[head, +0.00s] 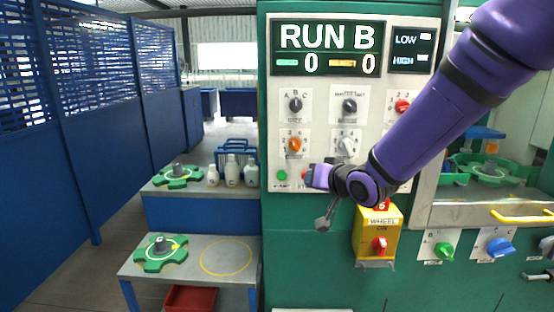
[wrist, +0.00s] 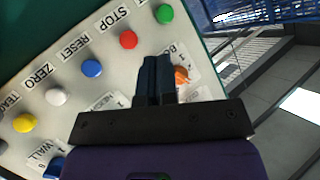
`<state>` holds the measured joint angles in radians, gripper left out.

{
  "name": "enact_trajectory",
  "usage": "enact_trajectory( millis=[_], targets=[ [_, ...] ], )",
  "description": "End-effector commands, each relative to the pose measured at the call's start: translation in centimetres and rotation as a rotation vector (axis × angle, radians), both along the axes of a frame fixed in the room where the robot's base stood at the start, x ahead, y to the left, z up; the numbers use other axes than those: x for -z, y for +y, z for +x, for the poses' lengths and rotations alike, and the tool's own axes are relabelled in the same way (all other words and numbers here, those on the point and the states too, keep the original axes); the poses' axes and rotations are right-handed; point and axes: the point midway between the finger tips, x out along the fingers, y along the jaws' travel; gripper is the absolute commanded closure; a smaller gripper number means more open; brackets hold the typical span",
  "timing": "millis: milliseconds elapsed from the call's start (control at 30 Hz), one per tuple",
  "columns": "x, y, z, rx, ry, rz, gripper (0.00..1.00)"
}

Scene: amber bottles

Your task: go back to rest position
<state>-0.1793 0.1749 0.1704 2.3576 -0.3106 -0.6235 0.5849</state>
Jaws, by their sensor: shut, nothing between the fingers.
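My gripper (wrist: 156,66) shows in the wrist view with its two dark fingers together and nothing between them. It points toward the control panel, over the area beside the row of buttons. In the wrist view a green button (wrist: 165,13), a red button (wrist: 128,40) and a blue button (wrist: 92,67) are clear of the fingers.
A yellow wheel switch box (head: 376,248) sticks out just below my wrist. At left, two shelves hold green fixtures (head: 160,252) and white bottles (head: 232,172). A blue partition (head: 100,130) lines the left side, with open floor beyond. A yellow handle (head: 524,217) is at right.

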Motion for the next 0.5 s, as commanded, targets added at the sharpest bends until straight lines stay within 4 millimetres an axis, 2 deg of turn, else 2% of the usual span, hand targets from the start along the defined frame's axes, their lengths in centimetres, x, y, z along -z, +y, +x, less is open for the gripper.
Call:
enact_trajectory(
  millis=[33,267,500],
  targets=[
    [-1.2,-1.5,-0.5,0.029,0.005,-0.042,1.0],
    [-4.6,-7.9,-4.2,0.147,0.09,-0.231,1.0],
    [-7.2,-13.9,-10.2,0.239,0.22,-0.375,1.0]
  ],
)
